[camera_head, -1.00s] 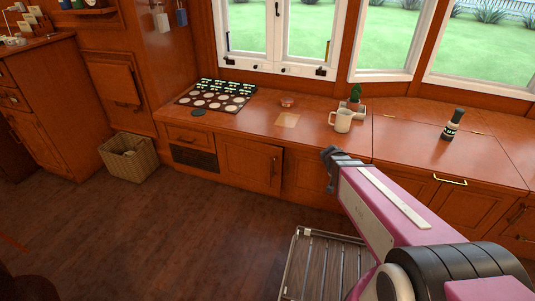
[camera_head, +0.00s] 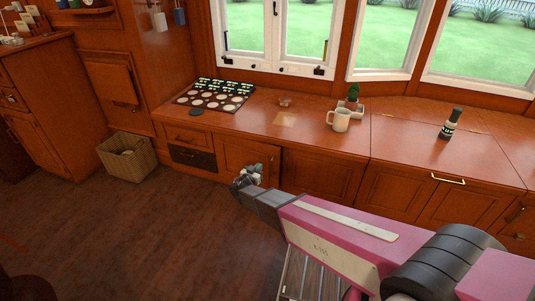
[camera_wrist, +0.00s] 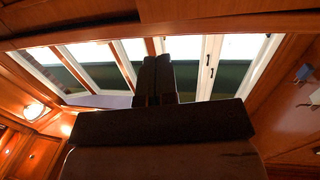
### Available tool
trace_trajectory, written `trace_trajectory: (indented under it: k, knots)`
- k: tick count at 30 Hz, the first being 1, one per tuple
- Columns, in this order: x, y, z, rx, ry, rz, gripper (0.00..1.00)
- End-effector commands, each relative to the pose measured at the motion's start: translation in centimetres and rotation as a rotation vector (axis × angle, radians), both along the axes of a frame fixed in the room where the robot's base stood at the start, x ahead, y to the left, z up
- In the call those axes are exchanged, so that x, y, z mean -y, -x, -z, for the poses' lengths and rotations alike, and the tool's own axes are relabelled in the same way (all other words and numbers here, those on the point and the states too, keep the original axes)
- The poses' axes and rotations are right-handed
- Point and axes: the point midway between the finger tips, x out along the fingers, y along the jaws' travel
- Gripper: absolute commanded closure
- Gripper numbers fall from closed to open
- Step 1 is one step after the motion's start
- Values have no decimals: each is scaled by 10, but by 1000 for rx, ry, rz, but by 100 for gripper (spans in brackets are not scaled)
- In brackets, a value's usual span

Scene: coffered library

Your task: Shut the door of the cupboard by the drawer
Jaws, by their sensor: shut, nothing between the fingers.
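The cupboard door (camera_head: 236,154) is a reddish-brown wooden panel under the counter, just right of the small drawer (camera_head: 187,137). Its right edge stands out a little from the cabinet front, so it looks slightly ajar. My gripper (camera_head: 247,174) is in front of the lower right part of this door and hides part of it, including where its handle was seen. I cannot tell whether the gripper touches the door. In the wrist view, the two dark fingers (camera_wrist: 157,78) are together with nothing between them, with windows behind them. The door cannot be made out there.
A dark panel (camera_head: 192,158) sits below the drawer. A wicker basket (camera_head: 128,157) stands on the floor at left. The floor (camera_head: 140,235) left of my arm is clear.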

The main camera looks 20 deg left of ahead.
Motion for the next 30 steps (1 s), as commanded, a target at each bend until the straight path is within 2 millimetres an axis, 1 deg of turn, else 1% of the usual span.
trace_trajectory:
  k: [1,3,5,8,11,24,30]
  knots:
    - [-10,3,3,14,-8,-20,100]
    - [-16,5,3,27,-17,-37,100]
    - [-17,3,3,31,-20,-42,100]
    - [-15,-6,3,32,-22,-40,100]
    - [-12,-21,3,32,-21,-39,100]
    - [4,-100,3,31,-20,-38,100]
    - [9,-124,3,30,-21,-39,100]
